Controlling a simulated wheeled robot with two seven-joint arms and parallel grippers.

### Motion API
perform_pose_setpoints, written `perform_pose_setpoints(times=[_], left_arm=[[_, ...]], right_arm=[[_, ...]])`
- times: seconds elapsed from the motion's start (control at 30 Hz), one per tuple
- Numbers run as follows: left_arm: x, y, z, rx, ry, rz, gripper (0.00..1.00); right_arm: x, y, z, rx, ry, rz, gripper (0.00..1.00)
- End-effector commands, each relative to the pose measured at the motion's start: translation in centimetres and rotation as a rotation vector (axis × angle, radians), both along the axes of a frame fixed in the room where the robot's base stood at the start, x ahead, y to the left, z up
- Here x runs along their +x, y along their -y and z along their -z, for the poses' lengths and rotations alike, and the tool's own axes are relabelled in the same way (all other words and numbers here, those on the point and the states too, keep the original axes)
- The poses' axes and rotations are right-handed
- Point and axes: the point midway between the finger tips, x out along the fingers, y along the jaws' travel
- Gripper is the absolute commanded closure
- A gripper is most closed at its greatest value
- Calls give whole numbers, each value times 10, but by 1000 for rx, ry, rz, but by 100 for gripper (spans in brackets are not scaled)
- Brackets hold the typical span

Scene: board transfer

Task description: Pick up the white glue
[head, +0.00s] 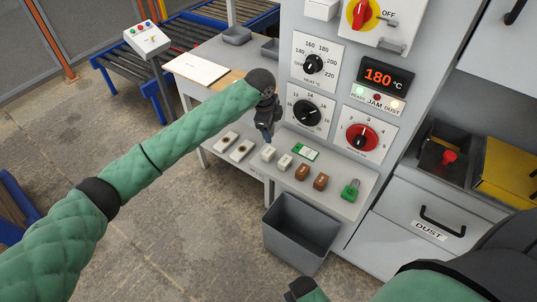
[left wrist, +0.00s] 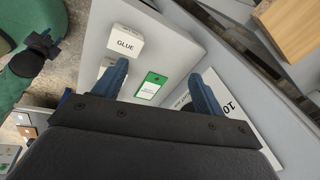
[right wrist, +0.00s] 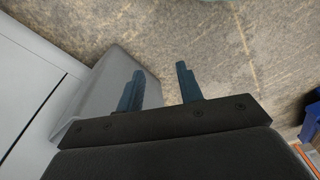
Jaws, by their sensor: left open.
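The white glue is a small block labelled GLUE (left wrist: 124,42) in the left wrist view. In the head view it appears as the leftmost pale block (head: 268,153) on the grey shelf (head: 340,208). A second pale block (head: 285,162) sits beside it. My left gripper (head: 266,128) is above the left part of the shelf, near the glue but apart from it. In the left wrist view its fingers (left wrist: 160,78) are spread and empty, with the glue beyond the left finger. My right gripper (right wrist: 160,78) is open and empty, over the grey bin and floor.
Two brown blocks (head: 311,177), a green padlock (head: 351,190) and a green card (head: 305,152) share the shelf. A control panel with dials (head: 314,64) rises right behind it. A grey bin (head: 297,235) stands below. Two plates with dark spots (head: 234,145) lie to the left.

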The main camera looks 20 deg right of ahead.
Motion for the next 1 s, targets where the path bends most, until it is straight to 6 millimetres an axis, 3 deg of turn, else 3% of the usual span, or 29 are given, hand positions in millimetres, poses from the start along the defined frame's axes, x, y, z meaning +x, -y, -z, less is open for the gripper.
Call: perform_pose_setpoints(times=[0.2, 0.5, 0.6, 0.77, 1.0], left_arm=[[-18, -12, -6, 169, -43, 230, 29], [-24, -19, 3, 226, -68, 305, 29], [-25, -19, 13, 224, -68, 304, 29], [-26, -19, 22, 222, -67, 304, 29], [-31, -20, 40, 223, -68, 304, 29]], right_arm=[[-1, -2, -6, 2, -6, 1, 64], [0, -14, -8, 19, 4, 9, 64], [-3, -5, 14, 6, 1, 5, 64], [-4, -2, 23, 3, 8, 3, 64], [-10, 6, 54, -8, 21, -2, 64]])
